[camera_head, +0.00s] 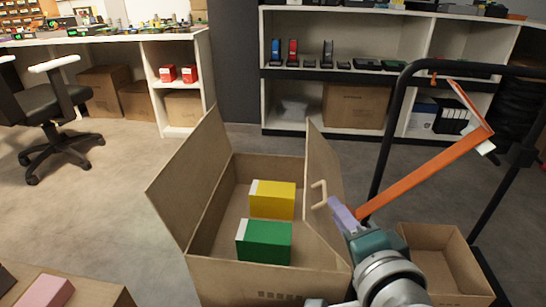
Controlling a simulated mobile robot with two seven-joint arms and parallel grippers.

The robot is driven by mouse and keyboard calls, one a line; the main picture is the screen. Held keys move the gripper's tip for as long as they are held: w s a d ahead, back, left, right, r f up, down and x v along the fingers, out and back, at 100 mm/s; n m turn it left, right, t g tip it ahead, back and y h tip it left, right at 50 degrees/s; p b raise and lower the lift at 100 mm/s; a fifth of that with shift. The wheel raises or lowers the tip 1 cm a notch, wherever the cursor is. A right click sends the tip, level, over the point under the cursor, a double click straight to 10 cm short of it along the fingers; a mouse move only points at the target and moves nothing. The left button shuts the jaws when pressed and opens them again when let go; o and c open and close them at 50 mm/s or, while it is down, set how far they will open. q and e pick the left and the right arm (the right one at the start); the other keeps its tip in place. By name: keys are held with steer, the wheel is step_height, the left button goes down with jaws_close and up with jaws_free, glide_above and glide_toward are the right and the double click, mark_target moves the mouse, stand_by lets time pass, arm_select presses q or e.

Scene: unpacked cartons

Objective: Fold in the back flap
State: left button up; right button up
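An open brown carton (230,285) stands on the floor in the middle. Its left flap (190,175) stands up, tilted outward. Its right flap (322,160) also stands up. No raised flap shows above the back wall (268,166), so I cannot tell how the back flap lies. A yellow box (273,201) and a green box (264,243) lie inside. My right gripper (343,214) is at the right flap's outer side, its purple part close to it. I cannot tell whether they touch or whether the fingers are apart. My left gripper is not in view.
A smaller open carton (440,265) is at the lower right, by a black tubular frame (384,140). An orange bar (425,172) slants above it. A beige loop (318,195) shows at the right flap. Clear floor lies behind and left of the carton.

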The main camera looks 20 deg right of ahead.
steer(key=shift+s+a+f, duration=0.15)
steer(key=shift+s, duration=0.7)
steer(key=shift+s+a+f, duration=0.15)
steer(key=shift+s, duration=0.65)
